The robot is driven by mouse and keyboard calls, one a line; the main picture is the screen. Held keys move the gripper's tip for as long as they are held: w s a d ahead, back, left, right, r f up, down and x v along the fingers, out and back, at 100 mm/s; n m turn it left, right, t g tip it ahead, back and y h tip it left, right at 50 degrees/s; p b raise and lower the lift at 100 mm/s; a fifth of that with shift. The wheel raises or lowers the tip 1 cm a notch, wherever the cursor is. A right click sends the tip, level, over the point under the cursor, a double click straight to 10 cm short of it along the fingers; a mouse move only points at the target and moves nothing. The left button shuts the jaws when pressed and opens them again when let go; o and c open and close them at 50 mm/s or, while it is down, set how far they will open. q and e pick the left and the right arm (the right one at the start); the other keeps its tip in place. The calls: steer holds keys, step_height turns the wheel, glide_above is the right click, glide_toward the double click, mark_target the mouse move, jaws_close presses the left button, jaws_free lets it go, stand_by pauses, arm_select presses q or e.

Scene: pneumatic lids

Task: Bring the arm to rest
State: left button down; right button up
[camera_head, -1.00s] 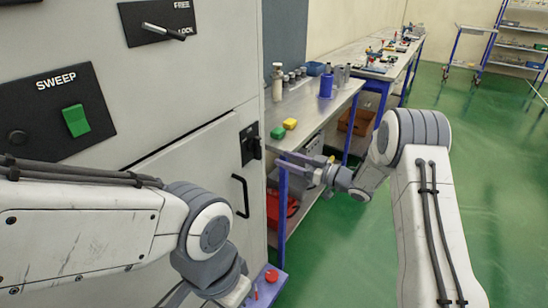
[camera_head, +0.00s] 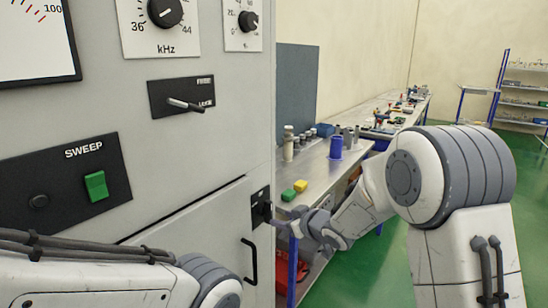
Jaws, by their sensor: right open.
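My right arm comes in from the right, bent, with its large grey joint close to the camera. My right gripper (camera_head: 284,222) points left, open, in front of the workbench's near end. Its fingers appear beside the black latch (camera_head: 261,207) on the grey cabinet; whether they touch it I cannot tell. Nothing shows between the fingers. My left arm runs along the bottom left, and its gripper is below the picture.
The grey cabinet (camera_head: 200,150) fills the left, with a green SWEEP switch (camera_head: 96,185), a lever (camera_head: 185,104) and a door handle (camera_head: 250,262). The workbench (camera_head: 325,170) holds a green block (camera_head: 288,195), a yellow block (camera_head: 301,186) and a blue container (camera_head: 336,147).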

steer(key=s+d+g+h+p, duration=0.1)
steer(key=s+g+h, duration=0.4)
steer(key=s, duration=3.5)
steer(key=g, duration=0.6)
steer(key=shift+s+m+h+p, duration=0.3)
steer(key=shift+s+p, duration=0.05)
steer(key=shift+p, duration=0.05)
